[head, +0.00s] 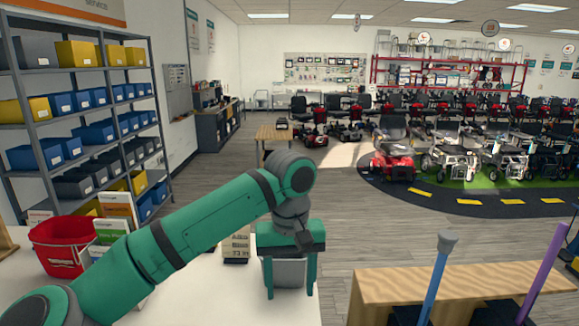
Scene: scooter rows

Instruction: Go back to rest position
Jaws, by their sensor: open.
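My green and dark grey arm reaches in from the lower left of the head view over a white table top. My gripper (289,277) hangs at its end, pointing down, with its two green fingers apart. A grey container (287,271) shows between and behind the fingers. I cannot tell whether the fingers touch it or stand in front of it. Nothing is clearly held.
A red bucket (58,249) and upright leaflets (117,208) stand left on the white table (200,300). A beige box (236,247) stands beside the container. A wooden-topped stand (470,287) with blue and purple canes is at right. Open floor (330,215) lies beyond.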

